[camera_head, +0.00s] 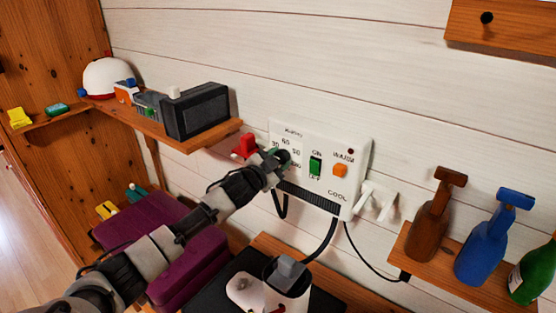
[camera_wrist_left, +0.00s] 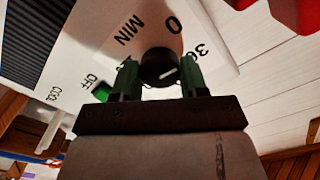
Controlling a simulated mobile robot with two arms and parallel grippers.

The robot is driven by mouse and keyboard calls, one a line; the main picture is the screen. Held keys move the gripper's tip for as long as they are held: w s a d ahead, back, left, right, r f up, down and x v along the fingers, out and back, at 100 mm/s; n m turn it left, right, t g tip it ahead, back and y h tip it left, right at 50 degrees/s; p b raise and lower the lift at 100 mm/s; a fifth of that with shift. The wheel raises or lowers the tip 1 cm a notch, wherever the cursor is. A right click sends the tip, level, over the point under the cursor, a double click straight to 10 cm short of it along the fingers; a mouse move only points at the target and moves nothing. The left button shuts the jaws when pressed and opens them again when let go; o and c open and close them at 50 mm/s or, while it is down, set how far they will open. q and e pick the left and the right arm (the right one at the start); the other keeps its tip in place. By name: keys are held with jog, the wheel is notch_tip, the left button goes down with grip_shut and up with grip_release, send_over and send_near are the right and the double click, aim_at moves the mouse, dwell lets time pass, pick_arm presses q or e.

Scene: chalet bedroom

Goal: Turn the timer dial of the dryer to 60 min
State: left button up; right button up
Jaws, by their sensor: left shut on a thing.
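The dryer's white control panel (camera_head: 358,150) is on the plank wall. In the head view, numbers for the timer are printed at its left, and my left gripper (camera_head: 278,158) covers the dial there. In the left wrist view, the round black timer dial (camera_wrist_left: 156,57) with a short white mark sits between the green fingertips of my left gripper (camera_wrist_left: 159,68), which is shut on it. The mark is on the dial's lower right side in that view. "MIN", "0" and part of "30" show around it; the 60 is not readable there. My right gripper is not in view.
The panel also has a green ON/OFF switch (camera_head: 316,166) and an orange WARM/COOL switch (camera_head: 340,171). A shelf (camera_head: 190,141) with a dark box (camera_head: 197,110) is left of it. Bottles, including a brown one (camera_head: 428,235), stand at lower right. Black cables hang below.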

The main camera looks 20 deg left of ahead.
pick_arm(q)
jog(key=m, duration=0.4)
jog(key=shift+m, duration=0.4)
jog(key=m, duration=0.3)
jog(key=shift+m, duration=0.3)
jog(key=m+p, duration=0.1)
jog(key=m, duration=0.3)
jog(key=shift+m, duration=2.1)
jog(key=shift+f, duration=0.1)
jog(key=o, duration=0.9)
